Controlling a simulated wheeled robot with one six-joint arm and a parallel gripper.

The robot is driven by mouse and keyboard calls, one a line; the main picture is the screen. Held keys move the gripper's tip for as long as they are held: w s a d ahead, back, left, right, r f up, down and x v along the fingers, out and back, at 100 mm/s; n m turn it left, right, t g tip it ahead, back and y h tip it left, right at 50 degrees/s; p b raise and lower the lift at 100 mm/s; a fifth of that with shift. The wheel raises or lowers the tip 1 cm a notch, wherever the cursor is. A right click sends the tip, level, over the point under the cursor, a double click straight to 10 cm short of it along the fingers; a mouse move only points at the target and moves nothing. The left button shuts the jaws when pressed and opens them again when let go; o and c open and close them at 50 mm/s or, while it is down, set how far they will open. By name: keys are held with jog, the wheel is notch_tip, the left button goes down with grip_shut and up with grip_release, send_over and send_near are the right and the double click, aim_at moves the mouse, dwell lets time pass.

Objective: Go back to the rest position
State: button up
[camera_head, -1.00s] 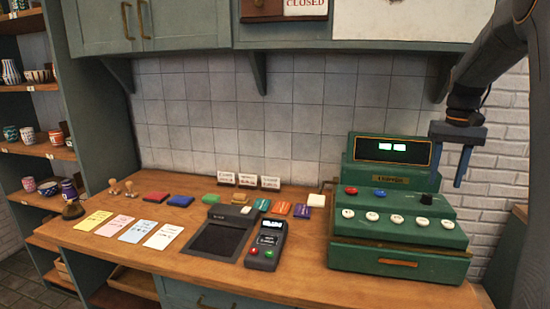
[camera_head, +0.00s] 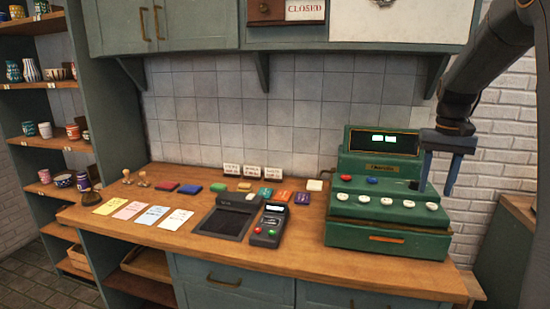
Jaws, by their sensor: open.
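My gripper (camera_head: 437,177) hangs at the right of the view from my dark arm. Its two blue fingers point down and stand apart, with nothing between them. In the picture it overlaps the right side of the green cash register (camera_head: 390,238), in front of the white brick wall. I cannot tell how far it is from the register, but no contact shows.
A wooden counter (camera_head: 330,275) carries a dark pad (camera_head: 222,222), a card terminal (camera_head: 270,225), coloured cards, ink pads and stamps. Shelves with cups (camera_head: 45,130) stand at the left. Green cabinets (camera_head: 190,25) hang above.

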jog(key=s+a+f+n+b, duration=0.1)
jog(key=s+a+f+n, duration=0.1)
jog(key=s+a+f, duration=0.6)
jog(key=s+a+f+n+t+b, duration=0.1)
jog(key=s+a+f+n, duration=0.1)
jog(key=s+a+f, duration=0.6)
jog(key=s+a, duration=0.6)
jog(key=a, duration=0.2)
jog(key=shift+a+f, duration=0.15)
jog(key=shift+a, duration=0.05)
